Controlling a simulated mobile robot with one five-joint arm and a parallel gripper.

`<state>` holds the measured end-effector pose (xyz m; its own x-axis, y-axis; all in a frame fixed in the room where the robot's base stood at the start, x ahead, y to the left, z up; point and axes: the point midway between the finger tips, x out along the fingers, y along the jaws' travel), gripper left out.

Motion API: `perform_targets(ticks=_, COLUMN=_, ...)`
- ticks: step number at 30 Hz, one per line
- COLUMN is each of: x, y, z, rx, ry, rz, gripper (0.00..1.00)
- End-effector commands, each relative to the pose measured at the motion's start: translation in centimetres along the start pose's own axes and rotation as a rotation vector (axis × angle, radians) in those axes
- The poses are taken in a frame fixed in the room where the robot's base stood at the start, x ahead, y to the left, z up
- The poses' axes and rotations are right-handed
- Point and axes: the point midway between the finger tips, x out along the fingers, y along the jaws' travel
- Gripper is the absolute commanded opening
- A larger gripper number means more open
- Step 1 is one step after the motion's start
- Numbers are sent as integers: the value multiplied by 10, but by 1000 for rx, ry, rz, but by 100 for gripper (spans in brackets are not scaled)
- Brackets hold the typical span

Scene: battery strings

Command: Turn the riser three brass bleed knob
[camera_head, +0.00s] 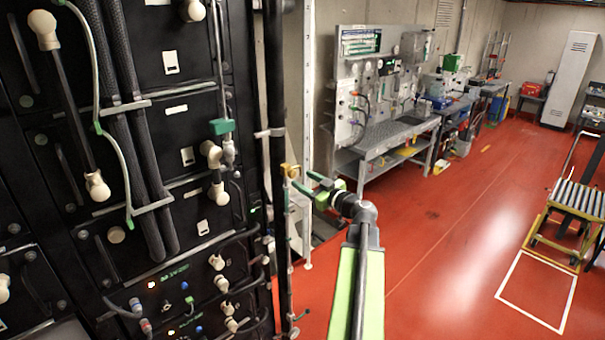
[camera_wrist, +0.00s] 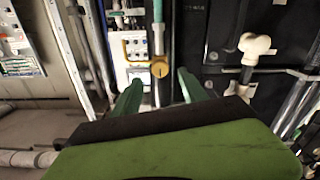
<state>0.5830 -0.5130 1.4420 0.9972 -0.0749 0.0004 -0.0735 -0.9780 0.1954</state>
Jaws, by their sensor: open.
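The brass bleed knob (camera_wrist: 159,69) sits on a thin vertical riser pipe (camera_wrist: 158,35), seen in the wrist view just beyond my fingertips. In the head view the brass fitting (camera_head: 291,171) shows at the top of the slim riser beside the black rack. My gripper (camera_head: 308,183) is open, with its green fingers pointing left toward the fitting. In the wrist view the fingers (camera_wrist: 160,82) stand on either side of the knob's line, with nothing between them held. I cannot tell the exact gap to the knob.
A black battery rack (camera_head: 140,190) with white connectors and thick hoses stands left of the riser. A white box with a yellow handle (camera_wrist: 137,55) is behind it. A steel workbench (camera_head: 395,132) stands behind.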

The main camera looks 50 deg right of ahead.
Motion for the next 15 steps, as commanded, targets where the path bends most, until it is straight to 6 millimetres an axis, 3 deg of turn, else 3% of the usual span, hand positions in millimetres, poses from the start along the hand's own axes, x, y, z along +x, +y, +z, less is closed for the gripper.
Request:
perform_targets(ticks=1, x=14, y=1, z=0, rx=0, ry=1, rz=-4, gripper=50)
perform_targets(ticks=6, x=39, y=1, z=0, rx=0, ry=0, rz=-2, gripper=50)
perform_targets(ticks=15, x=48, y=-1, z=0, rx=0, ry=0, rz=-2, gripper=50)
